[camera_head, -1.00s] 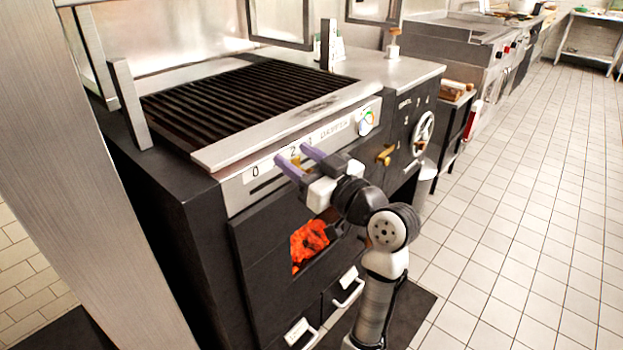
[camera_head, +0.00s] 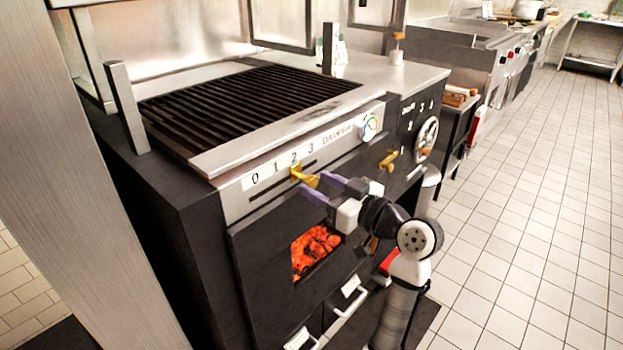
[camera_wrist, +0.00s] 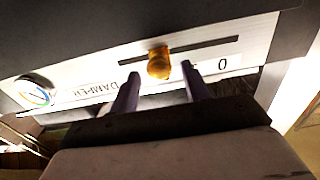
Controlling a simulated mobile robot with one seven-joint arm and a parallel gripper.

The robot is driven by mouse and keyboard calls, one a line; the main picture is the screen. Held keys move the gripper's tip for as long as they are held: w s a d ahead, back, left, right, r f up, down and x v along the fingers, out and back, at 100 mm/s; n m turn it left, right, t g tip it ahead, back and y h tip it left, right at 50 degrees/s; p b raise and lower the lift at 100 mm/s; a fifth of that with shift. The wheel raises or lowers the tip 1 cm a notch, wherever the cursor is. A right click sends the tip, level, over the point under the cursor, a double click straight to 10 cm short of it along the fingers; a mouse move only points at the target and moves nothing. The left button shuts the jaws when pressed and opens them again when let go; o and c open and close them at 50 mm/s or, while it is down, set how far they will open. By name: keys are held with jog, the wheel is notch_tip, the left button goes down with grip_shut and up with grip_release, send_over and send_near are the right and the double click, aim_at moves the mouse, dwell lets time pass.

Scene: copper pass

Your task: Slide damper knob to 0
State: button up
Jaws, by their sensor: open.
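The damper knob (camera_head: 303,177) is a brass knob on the slotted front panel of the grill, below the scale marked 0 to 3. It sits by the 2 mark, well right of the 0 (camera_head: 255,180). My gripper (camera_head: 318,188) is open, its two purple fingers pointing at the panel, with the tips close to the knob. In the wrist view the knob (camera_wrist: 158,63) appears between the two fingertips, slightly beyond them. The 0 (camera_wrist: 222,62) shows upside down on the right there. I cannot tell whether a finger touches the knob.
A round gauge (camera_head: 369,127), a brass handle (camera_head: 388,160) and a handwheel (camera_head: 427,138) are right of the slot. Glowing coals (camera_head: 316,247) show in an opening below the panel. The grill's front ledge (camera_head: 290,128) juts out above. The tiled floor at right is clear.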

aim_at(303, 177)
jog(key=shift+x, duration=1.5)
jog(key=shift+c, duration=0.2)
grip_shut()
